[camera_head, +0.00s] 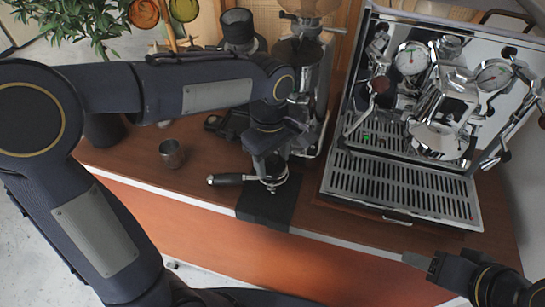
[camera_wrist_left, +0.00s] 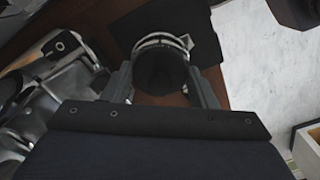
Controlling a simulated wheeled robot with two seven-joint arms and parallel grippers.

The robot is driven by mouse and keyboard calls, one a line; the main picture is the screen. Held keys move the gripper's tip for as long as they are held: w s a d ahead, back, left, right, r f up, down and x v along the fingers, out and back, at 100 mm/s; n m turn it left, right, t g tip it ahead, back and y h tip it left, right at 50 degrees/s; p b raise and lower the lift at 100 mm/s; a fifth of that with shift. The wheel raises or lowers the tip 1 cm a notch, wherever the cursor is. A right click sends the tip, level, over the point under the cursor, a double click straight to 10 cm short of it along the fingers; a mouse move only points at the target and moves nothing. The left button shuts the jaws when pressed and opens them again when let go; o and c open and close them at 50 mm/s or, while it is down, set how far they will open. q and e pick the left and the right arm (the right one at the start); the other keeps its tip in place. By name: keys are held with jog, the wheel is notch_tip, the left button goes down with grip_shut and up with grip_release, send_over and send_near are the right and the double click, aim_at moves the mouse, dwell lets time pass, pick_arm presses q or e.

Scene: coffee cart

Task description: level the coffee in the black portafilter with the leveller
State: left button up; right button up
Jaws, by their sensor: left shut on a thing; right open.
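The black portafilter (camera_head: 232,179) lies on the dark mat (camera_head: 265,210) near the counter's front edge, its handle pointing left. Its metal rim (camera_wrist_left: 163,40) shows in the left wrist view. My left gripper (camera_head: 268,162) is directly above the basket, pointing down. It is shut on a dark round thing, apparently the leveller (camera_wrist_left: 160,72), which sits between the fingers over the basket. The coffee is hidden beneath it, and I cannot tell whether the leveller touches it. My right gripper (camera_head: 418,261) is open and empty at lower right, in front of the counter edge.
The espresso machine (camera_head: 400,185) stands to the right, its drip tray close to the mat. A grinder (camera_head: 303,70) stands behind the mat. The counter between cup and mat is mostly clear.

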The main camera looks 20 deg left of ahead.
pick_arm(q)
jog(key=shift+f+b, duration=0.3)
jog(key=shift+f, duration=0.15)
dwell(0.6)
jog(key=shift+f, duration=0.2)
dwell(1.3)
jog(key=shift+n, duration=0.3)
